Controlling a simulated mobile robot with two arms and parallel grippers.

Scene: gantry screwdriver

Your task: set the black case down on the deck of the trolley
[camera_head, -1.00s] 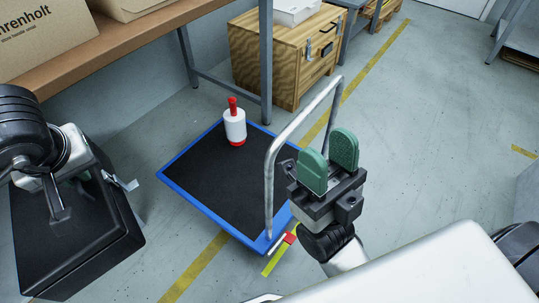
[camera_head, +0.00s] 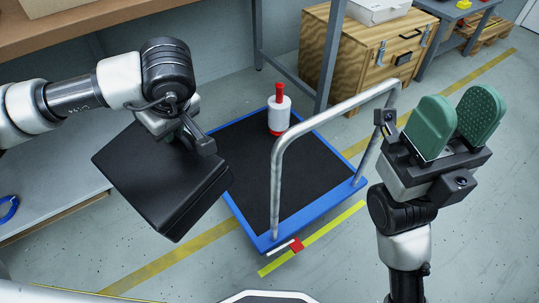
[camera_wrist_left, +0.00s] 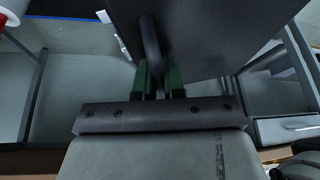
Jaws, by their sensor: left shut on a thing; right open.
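The black case (camera_head: 160,185) hangs tilted from my left gripper (camera_head: 185,135) in the head view, at the left side of the trolley. In the left wrist view, my left gripper (camera_wrist_left: 160,82) is shut on the handle of the case (camera_wrist_left: 215,35). The trolley has a black deck with a blue rim (camera_head: 312,219) and a grey push bar (camera_head: 277,185). The case hides part of the deck's left edge; I cannot tell whether it is over the deck. My right gripper (camera_head: 455,128), with green pads, is open and empty right of the push bar.
A white and red bottle (camera_head: 279,115) stands on the far part of the deck. A wooden chest (camera_head: 375,55) and a workbench (camera_head: 200,15) stand behind. A grey shelf (camera_head: 50,185) is at left. The near and middle deck looks clear.

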